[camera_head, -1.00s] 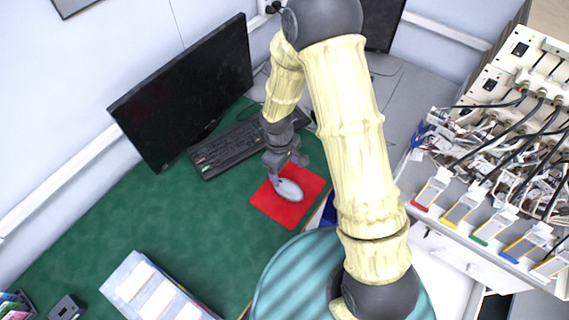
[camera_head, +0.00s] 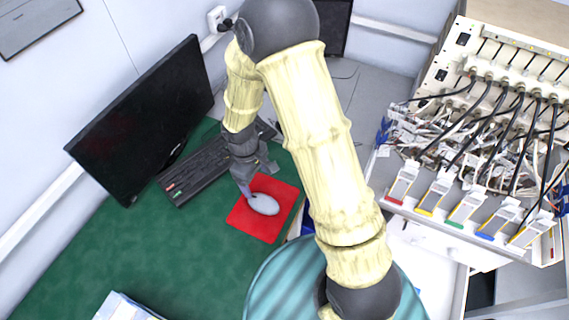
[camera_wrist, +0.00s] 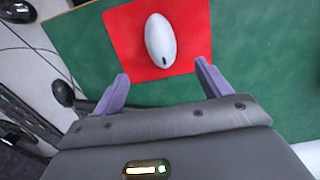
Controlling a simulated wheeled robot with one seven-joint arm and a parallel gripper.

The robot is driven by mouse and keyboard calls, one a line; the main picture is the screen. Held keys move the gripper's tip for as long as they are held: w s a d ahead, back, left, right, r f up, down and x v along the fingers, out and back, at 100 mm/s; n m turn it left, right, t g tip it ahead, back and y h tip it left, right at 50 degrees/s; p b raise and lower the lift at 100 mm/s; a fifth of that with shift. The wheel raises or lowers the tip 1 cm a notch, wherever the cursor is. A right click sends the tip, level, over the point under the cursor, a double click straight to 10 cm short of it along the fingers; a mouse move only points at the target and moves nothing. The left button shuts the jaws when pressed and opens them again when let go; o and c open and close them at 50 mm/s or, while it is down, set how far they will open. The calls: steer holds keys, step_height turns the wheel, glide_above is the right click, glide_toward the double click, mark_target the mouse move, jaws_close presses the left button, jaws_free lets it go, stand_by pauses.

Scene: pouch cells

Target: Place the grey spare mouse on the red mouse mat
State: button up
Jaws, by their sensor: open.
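The grey mouse (camera_head: 263,204) lies on the red mouse mat (camera_head: 252,226), near the middle of it. The wrist view also shows the mouse (camera_wrist: 160,40) on the mat (camera_wrist: 124,38), beyond my fingertips. My gripper (camera_head: 252,190) hangs over the mat's upper-left part in the head view, close to the mouse. In the wrist view my gripper (camera_wrist: 161,70) has its two fingers wide apart with nothing between them. The mouse appears clear of both fingers there.
A black keyboard (camera_head: 200,172) and a monitor (camera_head: 140,125) stand left of the mat on the green desk surface (camera_head: 140,250). A round striped teal top (camera_head: 275,285) is in front. A rack with cables and pouch cells (camera_head: 470,150) is at the right.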

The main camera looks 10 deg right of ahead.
steer(key=s+d+r+m+t, duration=0.1)
steer(key=s+d+r+m, duration=0.2)
steer(key=d+r+m, duration=0.2)
steer(key=s+d+r+m+t+y, duration=0.1)
steer(key=s+d+r+m, duration=0.3)
steer(key=d+r, duration=0.4)
step_height(320, 180, up, 3)
steer(key=shift+s+f+m+t, duration=0.1)
steer(key=shift+s+m+t, duration=0.05)
steer(key=shift+m+t, duration=0.5)
